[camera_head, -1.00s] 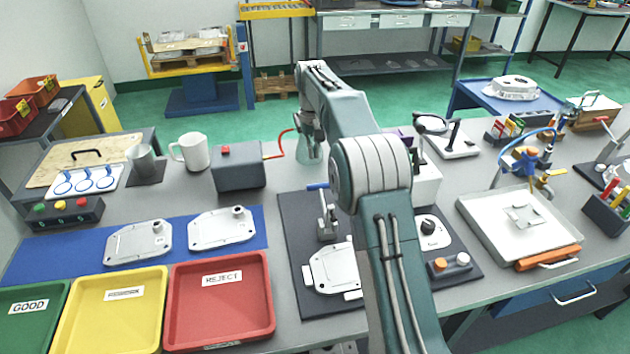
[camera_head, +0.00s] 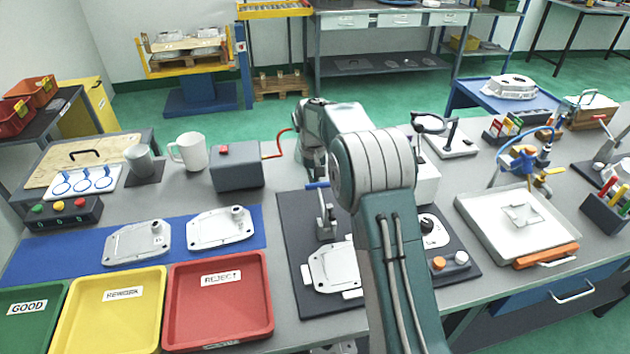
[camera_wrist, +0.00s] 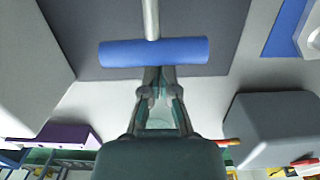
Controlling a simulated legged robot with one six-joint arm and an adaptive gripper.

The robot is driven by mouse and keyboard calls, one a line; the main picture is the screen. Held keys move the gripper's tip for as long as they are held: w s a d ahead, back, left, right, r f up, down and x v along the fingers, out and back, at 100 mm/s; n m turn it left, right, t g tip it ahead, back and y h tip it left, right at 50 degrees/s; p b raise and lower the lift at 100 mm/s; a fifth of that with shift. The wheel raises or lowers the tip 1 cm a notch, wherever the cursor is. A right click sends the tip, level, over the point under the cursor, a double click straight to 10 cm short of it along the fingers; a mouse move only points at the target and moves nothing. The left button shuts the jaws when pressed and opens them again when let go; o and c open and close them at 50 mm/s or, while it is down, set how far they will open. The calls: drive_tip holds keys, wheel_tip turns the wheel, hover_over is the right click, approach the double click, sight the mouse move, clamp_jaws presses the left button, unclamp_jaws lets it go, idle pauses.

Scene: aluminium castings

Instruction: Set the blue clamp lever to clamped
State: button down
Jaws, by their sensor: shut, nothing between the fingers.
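The blue clamp lever (camera_head: 317,185) is a blue crossbar on a metal arm that stands up from the toggle clamp (camera_head: 326,222) on the dark fixture plate (camera_head: 291,225). In the wrist view the blue bar (camera_wrist: 153,52) lies across the picture, with its metal rod leading off the top edge. My gripper (camera_head: 316,176) is at the far side of the bar, pointing down. In the wrist view my gripper (camera_wrist: 159,72) is shut and empty, its fingertips right at the bar's edge. Whether they touch it, I cannot tell.
A casting (camera_head: 335,268) lies on the fixture plate in front of the clamp. A grey box (camera_head: 237,167) with a red button stands left of my gripper. A white unit (camera_head: 427,183) stands to the right, partly behind my arm. Bare bench shows between the grey box and the plate.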

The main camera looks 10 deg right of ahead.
drive_tip(key=shift+s+r, duration=0.45)
drive_tip(key=shift+s, duration=0.15)
drive_tip(key=shift+s+r+t, duration=0.15)
drive_tip(key=shift+r+t, duration=0.15)
drive_tip(key=shift+r, duration=0.1)
